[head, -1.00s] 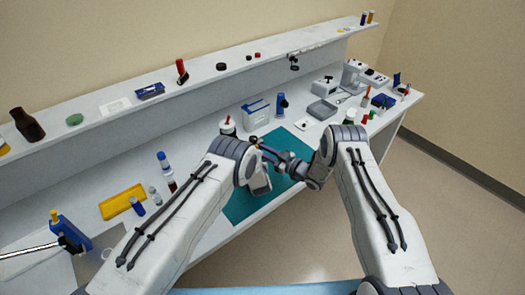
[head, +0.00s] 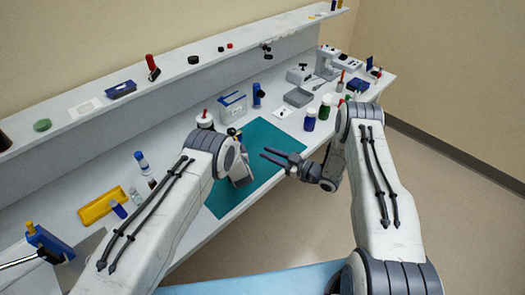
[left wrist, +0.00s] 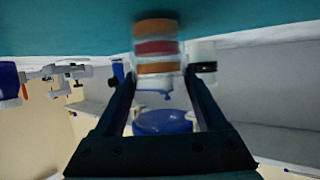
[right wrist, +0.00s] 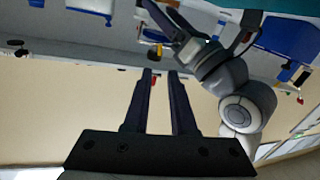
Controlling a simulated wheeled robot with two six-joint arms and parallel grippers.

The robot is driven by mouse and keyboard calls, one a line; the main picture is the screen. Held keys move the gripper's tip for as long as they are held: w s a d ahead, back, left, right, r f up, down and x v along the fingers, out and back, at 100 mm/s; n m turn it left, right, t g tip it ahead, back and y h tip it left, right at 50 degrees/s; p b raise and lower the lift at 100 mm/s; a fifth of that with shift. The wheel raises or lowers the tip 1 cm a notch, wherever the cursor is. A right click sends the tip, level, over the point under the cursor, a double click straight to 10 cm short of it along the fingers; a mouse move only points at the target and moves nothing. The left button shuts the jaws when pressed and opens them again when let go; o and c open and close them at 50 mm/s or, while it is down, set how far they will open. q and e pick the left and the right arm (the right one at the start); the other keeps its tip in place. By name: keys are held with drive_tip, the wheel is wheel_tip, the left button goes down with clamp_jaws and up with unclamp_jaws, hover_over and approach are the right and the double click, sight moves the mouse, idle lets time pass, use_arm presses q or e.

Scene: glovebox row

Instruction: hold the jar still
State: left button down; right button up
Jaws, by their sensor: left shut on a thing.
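A jar (left wrist: 156,68) with orange and red bands shows between the fingers of my left gripper (left wrist: 160,88) in the left wrist view. A blue round part (left wrist: 162,122), seemingly its lid, lies nearer the camera. The view is upside down, with the teal mat (head: 262,150) along its top. My left gripper is shut on the jar; whether the jar touches the mat is unclear. In the head view my left arm hides the jar. My right gripper (head: 268,156) is open and empty over the mat, apart from the left one. It also shows in the right wrist view (right wrist: 160,78).
Behind the mat stand a white jar with a red top (head: 205,120), a clear blue-edged box (head: 232,106) and a blue item (head: 258,94). A blue-labelled jar (head: 310,120) and a green jar (head: 325,107) stand right of it. A yellow tray (head: 100,206) lies left.

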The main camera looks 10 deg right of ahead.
clamp_jaws()
drive_tip(key=w+d+r+m+g+h, duration=0.1)
drive_tip(key=w+r+m+g+h, duration=0.25)
drive_tip(key=m, duration=1.35)
drive_tip(key=r+m+g+h, duration=0.35)
drive_tip(key=r+m, duration=0.35)
drive_tip(key=m, duration=0.9)
drive_tip(key=shift+g+y, duration=0.3)
drive_tip(key=shift+g, duration=0.1)
drive_tip(key=x, duration=0.7)
drive_tip(key=r+x, duration=0.1)
drive_tip(key=x, duration=0.3)
drive_tip(key=shift+w+a+f, duration=0.3)
drive_tip(key=shift+w+a, duration=0.1)
drive_tip(key=shift+a, duration=0.15)
drive_tip(key=shift+w+a, duration=0.25)
drive_tip(key=shift+a, duration=0.5)
